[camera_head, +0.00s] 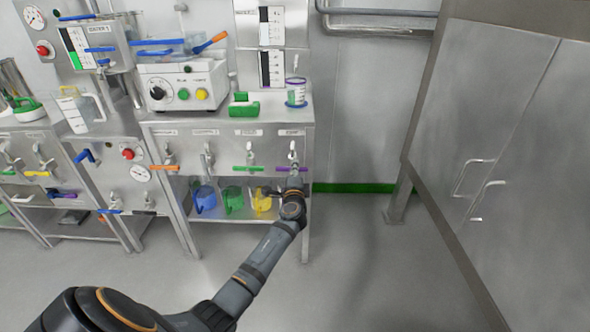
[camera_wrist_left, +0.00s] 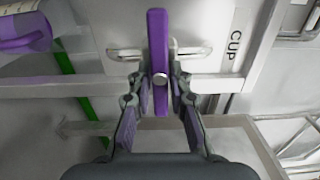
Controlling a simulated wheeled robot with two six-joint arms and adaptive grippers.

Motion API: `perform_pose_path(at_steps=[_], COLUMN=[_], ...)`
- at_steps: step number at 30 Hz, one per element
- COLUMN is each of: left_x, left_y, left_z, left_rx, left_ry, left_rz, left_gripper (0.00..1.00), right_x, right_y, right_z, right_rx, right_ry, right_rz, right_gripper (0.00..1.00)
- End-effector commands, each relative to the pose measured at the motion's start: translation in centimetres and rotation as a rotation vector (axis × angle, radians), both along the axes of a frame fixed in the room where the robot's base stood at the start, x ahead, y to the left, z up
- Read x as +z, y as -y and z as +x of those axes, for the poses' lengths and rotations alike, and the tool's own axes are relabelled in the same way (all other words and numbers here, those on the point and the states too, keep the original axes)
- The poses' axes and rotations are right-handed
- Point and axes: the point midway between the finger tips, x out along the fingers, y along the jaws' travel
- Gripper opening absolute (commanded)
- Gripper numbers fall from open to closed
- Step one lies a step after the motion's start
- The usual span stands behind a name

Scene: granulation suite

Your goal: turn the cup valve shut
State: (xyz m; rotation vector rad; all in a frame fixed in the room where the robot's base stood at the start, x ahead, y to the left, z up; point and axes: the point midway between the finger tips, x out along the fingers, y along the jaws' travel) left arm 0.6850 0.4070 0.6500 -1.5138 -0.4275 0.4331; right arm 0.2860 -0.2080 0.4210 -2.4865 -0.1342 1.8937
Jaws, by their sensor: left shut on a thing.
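The cup valve has a purple handle (camera_head: 281,169) under the "CUP" label at the right end of the steel bench front. The handle lies across in the head view. In the left wrist view the purple handle (camera_wrist_left: 158,35) runs up the picture beside the "CUP" label (camera_wrist_left: 235,45). My left gripper (camera_wrist_left: 160,88) is shut on the handle, with one finger on each side near its lower end there. It also shows at the valve in the head view (camera_head: 291,181), where it partly hides what is below. My right gripper is in neither view.
Green, orange and other coloured valve handles sit left along the bench front, with a green one (camera_head: 247,168) closest. A purple-rimmed cup (camera_head: 296,93) stands above on the bench top. Coloured jugs, including a yellow one (camera_head: 263,201), stand on the shelf below. Floor at right is clear.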

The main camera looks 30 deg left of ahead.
Motion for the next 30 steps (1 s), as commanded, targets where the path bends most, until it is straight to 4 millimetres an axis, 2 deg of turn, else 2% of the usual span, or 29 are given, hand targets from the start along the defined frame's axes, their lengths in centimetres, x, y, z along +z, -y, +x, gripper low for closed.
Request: perform_pose_path(at_steps=[10, 11, 15, 16, 25, 30], left_x=[-0.2, -0.2, -0.2, -0.2, -0.1, -0.2], left_y=[0.1, 0.1, 0.0, 0.0, 0.1, 1.4], left_z=[0.0, 0.0, 0.0, 0.0, -0.1, -2.3], left_rx=[-0.001, -0.001, -0.001, -0.001, 0.000, -0.002], left_ry=[-0.004, -0.004, -0.003, -0.002, -0.001, -0.002], left_rz=[0.000, 0.000, -0.001, 0.000, 0.000, -0.002], left_gripper=[0.00, 0.20, 0.39, 0.41, 0.41, 0.41], right_x=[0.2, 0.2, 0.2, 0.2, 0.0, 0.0], right_y=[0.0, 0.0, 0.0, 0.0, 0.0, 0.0], right_z=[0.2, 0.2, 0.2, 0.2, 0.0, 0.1], right_rx=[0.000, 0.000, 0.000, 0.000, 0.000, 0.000], right_ry=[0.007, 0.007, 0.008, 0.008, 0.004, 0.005], right_rz=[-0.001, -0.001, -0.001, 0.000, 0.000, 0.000], right_gripper=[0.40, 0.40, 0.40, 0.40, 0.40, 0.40])
